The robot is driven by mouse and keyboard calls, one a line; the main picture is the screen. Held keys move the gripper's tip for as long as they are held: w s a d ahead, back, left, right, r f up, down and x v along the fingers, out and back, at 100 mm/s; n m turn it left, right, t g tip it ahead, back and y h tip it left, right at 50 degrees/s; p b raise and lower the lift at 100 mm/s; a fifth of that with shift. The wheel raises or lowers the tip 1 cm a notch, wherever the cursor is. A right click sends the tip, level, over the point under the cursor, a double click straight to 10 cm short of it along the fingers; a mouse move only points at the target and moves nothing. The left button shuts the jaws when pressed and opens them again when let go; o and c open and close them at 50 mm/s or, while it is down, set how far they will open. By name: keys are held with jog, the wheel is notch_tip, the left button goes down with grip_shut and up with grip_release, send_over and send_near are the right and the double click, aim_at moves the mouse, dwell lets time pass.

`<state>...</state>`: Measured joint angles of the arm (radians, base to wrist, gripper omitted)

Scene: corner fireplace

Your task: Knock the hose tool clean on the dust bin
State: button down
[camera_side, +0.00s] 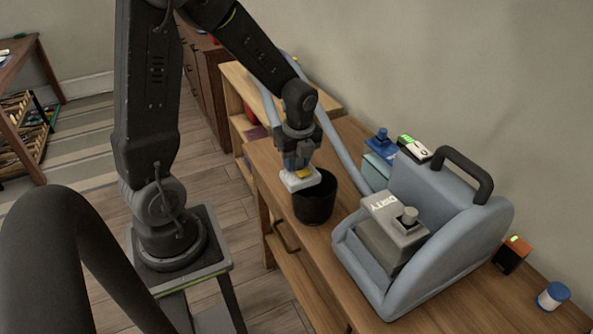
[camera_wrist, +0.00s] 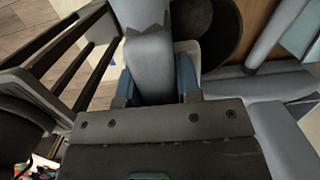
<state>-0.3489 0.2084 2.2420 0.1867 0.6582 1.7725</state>
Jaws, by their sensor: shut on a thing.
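The hose tool (camera_side: 301,180) has a pale, flat head and a blue-grey hose. My gripper (camera_side: 297,157) is shut on it and points down. The dust bin (camera_side: 315,207) is a black open tub on the wooden bench. The tool's head is at the left part of the bin's rim in the side view; I cannot tell whether they touch. In the wrist view the tool (camera_wrist: 148,62) lies between the jaws of my gripper (camera_wrist: 155,88), with the dark bin (camera_wrist: 222,35) beyond it to the right. The tool's underside is hidden.
A blue-grey cleaning machine (camera_side: 468,215) with a tank marked DIRTY (camera_side: 392,225) stands right of the bin. Its hose (camera_side: 340,153) loops behind the bin. Small items, including a blue-capped jar (camera_side: 553,295), stand along the wall. Bare bench (camera_side: 322,238) lies in front of the bin.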

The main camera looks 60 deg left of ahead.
jog(key=shift+r, duration=2.75)
